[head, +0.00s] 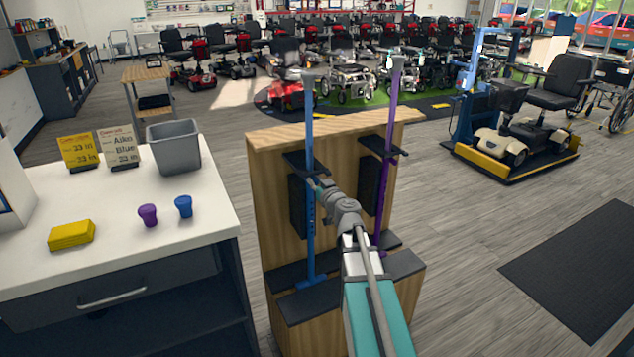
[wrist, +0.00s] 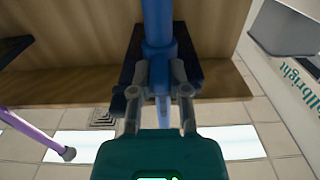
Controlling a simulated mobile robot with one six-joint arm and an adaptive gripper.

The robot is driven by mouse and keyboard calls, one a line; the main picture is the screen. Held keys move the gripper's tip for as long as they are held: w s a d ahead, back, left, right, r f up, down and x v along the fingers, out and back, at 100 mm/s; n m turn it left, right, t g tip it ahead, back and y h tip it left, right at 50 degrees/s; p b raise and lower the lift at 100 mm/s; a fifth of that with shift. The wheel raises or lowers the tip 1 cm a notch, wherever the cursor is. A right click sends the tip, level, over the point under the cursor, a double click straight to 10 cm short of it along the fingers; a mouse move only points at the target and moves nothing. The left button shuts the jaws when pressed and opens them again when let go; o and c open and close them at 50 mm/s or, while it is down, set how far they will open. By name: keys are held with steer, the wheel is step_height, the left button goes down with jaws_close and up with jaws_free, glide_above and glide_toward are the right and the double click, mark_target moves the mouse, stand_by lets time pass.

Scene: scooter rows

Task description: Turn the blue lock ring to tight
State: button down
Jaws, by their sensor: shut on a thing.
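The blue cane (head: 309,130) stands upright in the wooden stand (head: 272,200), on its left side. In the wrist view the blue shaft (wrist: 157,15) widens into the blue lock ring (wrist: 159,50). My gripper (head: 319,188) reaches the blue cane partway up, below the black bracket. In the wrist view my gripper's fingers (wrist: 160,75) close around the ring from both sides. The ring is hidden behind my gripper in the head view. I cannot tell from these frames how tight it is.
A purple cane (head: 392,110) stands close by on the right side of the stand. The counter (head: 190,235) at left holds a grey bin (head: 174,147), two signs, a yellow block (head: 71,235), and small purple (head: 148,215) and blue (head: 183,206) cups.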

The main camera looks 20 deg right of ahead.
stand_by(0.4)
steer(key=c, duration=0.6)
jaws_free()
steer(key=shift+s, duration=0.1)
steer(key=s, duration=0.7)
steer(key=shift+s, duration=0.15)
steer(key=shift+d, duration=0.1)
